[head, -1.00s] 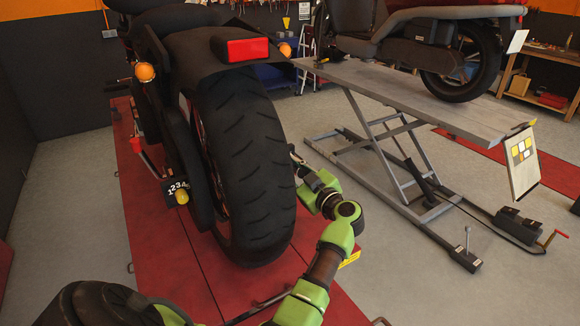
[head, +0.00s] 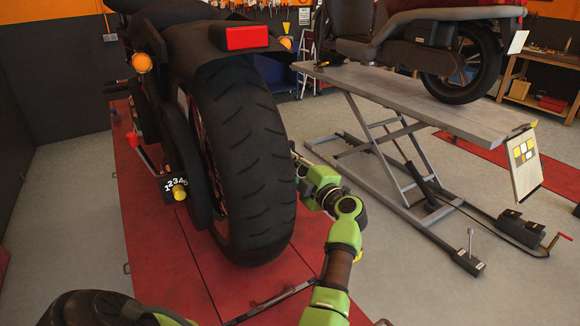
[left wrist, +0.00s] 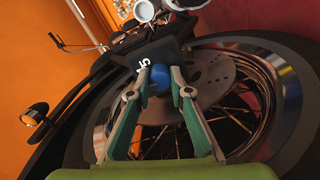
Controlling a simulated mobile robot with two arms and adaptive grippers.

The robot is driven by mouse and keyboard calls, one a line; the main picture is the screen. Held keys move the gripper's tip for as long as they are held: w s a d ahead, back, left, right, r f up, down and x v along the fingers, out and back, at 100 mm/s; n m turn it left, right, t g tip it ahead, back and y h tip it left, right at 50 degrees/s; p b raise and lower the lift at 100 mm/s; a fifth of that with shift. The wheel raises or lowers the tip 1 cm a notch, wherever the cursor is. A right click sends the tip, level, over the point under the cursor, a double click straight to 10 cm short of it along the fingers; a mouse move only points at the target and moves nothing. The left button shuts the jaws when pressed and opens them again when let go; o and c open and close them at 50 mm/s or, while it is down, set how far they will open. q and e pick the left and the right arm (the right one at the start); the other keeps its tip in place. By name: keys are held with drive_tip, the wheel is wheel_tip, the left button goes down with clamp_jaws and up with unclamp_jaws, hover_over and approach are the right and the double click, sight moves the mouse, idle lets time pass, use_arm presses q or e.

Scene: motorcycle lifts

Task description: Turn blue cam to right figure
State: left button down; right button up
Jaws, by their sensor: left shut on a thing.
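The blue cam (left wrist: 160,78) shows in the left wrist view as a rounded blue piece beside a black block (left wrist: 142,58) with white figures, only partly readable. My left gripper (left wrist: 161,76) is shut on it, one finger on each side. In the head view, a green arm (head: 345,235) runs up along the right side of the rear tyre (head: 243,165); its fingertips and the blue cam are hidden behind the tyre. On the wheel's left side, a black block (head: 168,187) with white figures carries a yellow cam (head: 179,193). My right gripper is not in view.
The motorcycle stands on a red lift (head: 160,265). A brake disc (left wrist: 213,72) and spokes (left wrist: 255,110) lie close to my left fingers. To the right stands a grey lift (head: 420,98) with another motorcycle. The grey floor between the lifts is open.

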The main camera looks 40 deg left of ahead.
use_arm(q)
drive_tip(key=shift+r+n, duration=0.1)
drive_tip(key=shift+n, duration=0.3)
drive_tip(key=c, duration=2)
unclamp_jaws()
drive_tip(key=shift+o, duration=0.8)
drive_tip(key=shift+w+a, duration=0.1)
